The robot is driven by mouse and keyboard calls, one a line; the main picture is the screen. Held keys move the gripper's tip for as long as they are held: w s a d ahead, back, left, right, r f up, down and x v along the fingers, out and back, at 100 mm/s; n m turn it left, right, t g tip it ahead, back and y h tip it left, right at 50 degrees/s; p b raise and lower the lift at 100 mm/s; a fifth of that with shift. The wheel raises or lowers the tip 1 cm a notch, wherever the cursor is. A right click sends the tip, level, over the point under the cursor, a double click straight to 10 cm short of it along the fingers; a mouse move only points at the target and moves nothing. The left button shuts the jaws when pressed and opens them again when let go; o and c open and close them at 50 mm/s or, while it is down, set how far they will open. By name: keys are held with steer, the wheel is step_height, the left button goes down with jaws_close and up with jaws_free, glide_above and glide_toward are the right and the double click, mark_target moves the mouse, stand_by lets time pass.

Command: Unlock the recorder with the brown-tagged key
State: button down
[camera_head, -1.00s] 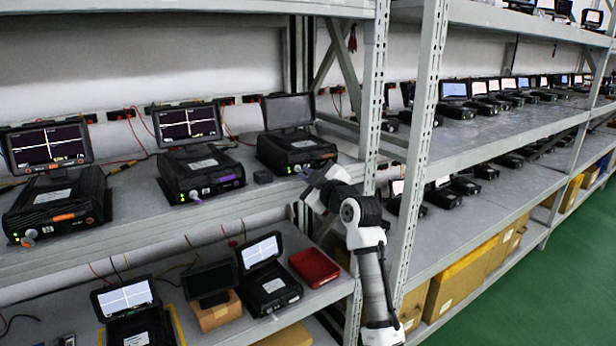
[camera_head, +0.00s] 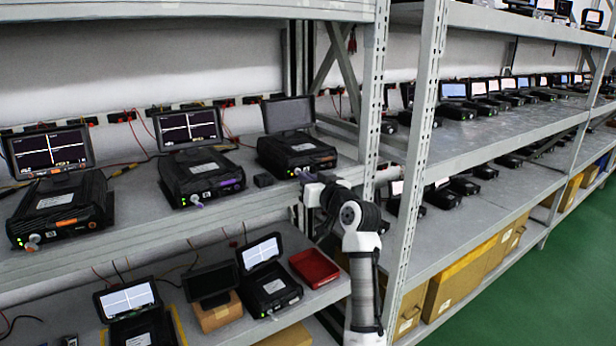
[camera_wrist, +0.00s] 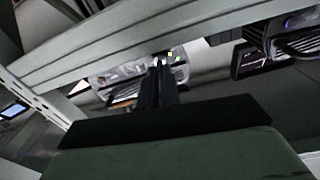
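A black recorder (camera_head: 297,150) with a dark, blank screen stands at the right end of the middle shelf. My gripper (camera_head: 303,177) is at its front face, by the small lights. In the wrist view the two dark fingers (camera_wrist: 158,82) lie close together and point at the recorder front (camera_wrist: 125,75), where a yellow-green light shows. A small brownish patch (camera_wrist: 125,92) shows left of the fingers; I cannot tell whether it is the key's tag. No brown-tagged key is clearly visible, and whether the fingers pinch anything is hidden.
Two recorders with lit screens stand to the left, one with an orange tag (camera_head: 66,222), one with a purple tag (camera_head: 230,182). A rack post (camera_head: 371,100) stands close on the right. A red tray (camera_head: 314,268) is below.

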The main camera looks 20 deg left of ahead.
steer(key=shift+m+p, duration=1.7)
steer(key=shift+m, duration=2)
steer(key=c, duration=1.9)
jaws_free()
